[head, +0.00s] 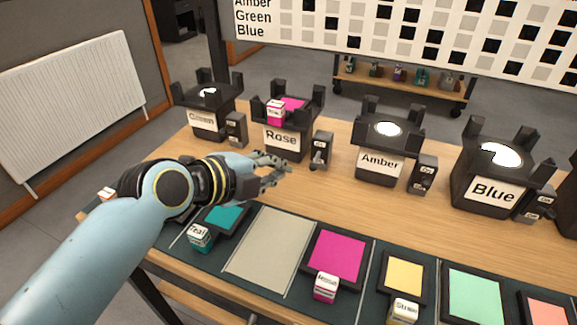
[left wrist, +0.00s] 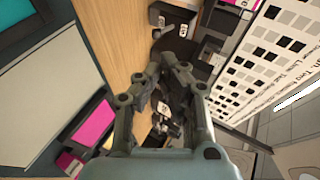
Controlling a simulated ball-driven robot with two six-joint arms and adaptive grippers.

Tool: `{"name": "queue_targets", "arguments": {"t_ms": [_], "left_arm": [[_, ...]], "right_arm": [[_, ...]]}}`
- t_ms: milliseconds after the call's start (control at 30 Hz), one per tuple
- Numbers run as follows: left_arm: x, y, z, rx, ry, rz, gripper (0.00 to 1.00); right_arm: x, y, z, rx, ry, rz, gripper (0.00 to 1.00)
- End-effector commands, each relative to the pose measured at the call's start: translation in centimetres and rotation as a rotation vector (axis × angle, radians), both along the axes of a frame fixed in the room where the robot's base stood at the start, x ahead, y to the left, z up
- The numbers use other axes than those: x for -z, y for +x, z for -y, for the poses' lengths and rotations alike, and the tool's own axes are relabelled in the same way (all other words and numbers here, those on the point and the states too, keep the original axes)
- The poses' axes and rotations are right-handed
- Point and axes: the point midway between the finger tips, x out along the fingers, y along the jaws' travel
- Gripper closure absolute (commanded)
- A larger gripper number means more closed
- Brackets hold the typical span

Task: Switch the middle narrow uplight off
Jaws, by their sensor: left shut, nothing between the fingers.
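Several black uplights stand in a row on the wooden table, labelled Green (head: 203,121), Rose (head: 283,139), Amber (head: 379,164) and Blue (head: 491,190). Green, Amber and Blue show bright white tops; Rose has a magenta sheet and a small pink-and-white block on top. Small dark switch boxes stand to the right of them: by Green (head: 236,130), by Rose (head: 321,150), by Amber (head: 422,174) and by Blue (head: 533,204). The switch positions are too small to tell. My left gripper (head: 284,166) is shut and empty, in front of Rose, left of its switch box. My right gripper is not in view.
A dark rack along the front edge holds teal (head: 226,217), grey (head: 270,251), magenta (head: 337,256), yellow (head: 403,276) and green (head: 474,296) panels, several with small labelled blocks. A patterned board (head: 420,35) hangs behind. Bare tabletop lies between uplights and rack.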

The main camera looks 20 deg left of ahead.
Motion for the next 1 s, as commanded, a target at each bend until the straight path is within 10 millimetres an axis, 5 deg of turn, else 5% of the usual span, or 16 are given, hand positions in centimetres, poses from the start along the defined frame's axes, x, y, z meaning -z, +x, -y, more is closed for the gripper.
{"name": "queue_targets", "arguments": {"t_ms": [100, 300, 567, 1000], "left_arm": [[-0.7, -1.8, -0.6, 0.002, 0.002, -0.001, 1.00], [-1.5, -3.4, -1.2, 0.001, 0.000, -0.001, 1.00], [-1.7, -3.7, -1.3, 0.001, 0.000, -0.001, 1.00], [-1.3, -4.4, -1.2, -0.021, -0.036, -0.048, 1.00]], "right_arm": [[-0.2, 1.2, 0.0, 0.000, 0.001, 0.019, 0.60], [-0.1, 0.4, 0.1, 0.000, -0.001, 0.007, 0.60], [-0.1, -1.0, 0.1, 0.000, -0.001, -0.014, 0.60], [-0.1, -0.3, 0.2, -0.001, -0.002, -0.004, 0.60]]}}
